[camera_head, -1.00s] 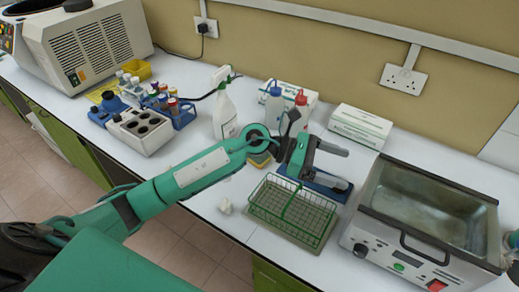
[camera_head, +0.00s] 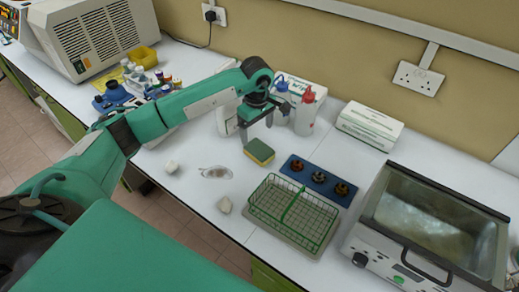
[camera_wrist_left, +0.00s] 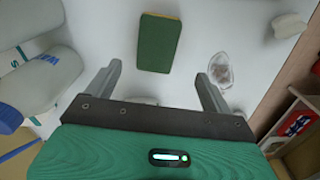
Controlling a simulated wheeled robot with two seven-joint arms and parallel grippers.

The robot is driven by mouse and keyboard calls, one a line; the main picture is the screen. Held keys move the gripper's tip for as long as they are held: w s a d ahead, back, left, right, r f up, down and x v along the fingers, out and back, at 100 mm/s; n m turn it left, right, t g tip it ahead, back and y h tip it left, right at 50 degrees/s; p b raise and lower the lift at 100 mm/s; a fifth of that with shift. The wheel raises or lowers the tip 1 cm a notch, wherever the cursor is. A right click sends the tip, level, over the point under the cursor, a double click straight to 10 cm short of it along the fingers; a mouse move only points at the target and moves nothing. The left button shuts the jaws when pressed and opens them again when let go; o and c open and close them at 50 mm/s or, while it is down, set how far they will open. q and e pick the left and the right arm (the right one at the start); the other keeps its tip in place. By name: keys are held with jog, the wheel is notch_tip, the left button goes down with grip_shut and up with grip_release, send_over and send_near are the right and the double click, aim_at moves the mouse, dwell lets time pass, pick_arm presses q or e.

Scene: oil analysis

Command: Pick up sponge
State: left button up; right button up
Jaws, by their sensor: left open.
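The sponge (camera_head: 258,153) lies flat on the white bench, green on top with a yellow edge. In the left wrist view the sponge (camera_wrist_left: 159,43) is ahead of the fingertips, roughly centred between them. My left gripper (camera_head: 257,127) points down above the bench, just behind the sponge in the head view. In the left wrist view the left gripper (camera_wrist_left: 159,70) is open, with nothing between its fingers. My right gripper does not show.
A green wire basket (camera_head: 293,212), a blue holder (camera_head: 318,180) and a metal bath (camera_head: 425,225) stand to the right. A red-capped bottle (camera_head: 306,112) stands close behind the gripper.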

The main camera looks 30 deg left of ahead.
aim_at(257, 147)
pick_arm(q)
notch_tip(257, 147, down, 3)
jog(key=shift+f+p, duration=0.2)
jog(key=shift+p, duration=0.1)
jog(key=shift+w+f+p, duration=0.1)
jog(key=shift+f+p, duration=0.3)
jog(key=shift+f, duration=0.1)
jog(key=f, duration=0.1)
jog(key=f+p, duration=0.1)
jog(key=f, duration=0.1)
jog(key=shift+w+a+f+p, duration=0.25)
jog(key=shift+w+p, duration=0.05)
jog(key=shift+p, duration=0.1)
jog(key=shift+f, duration=0.5)
jog(key=c, duration=1.1)
jog(key=shift+o, duration=0.2)
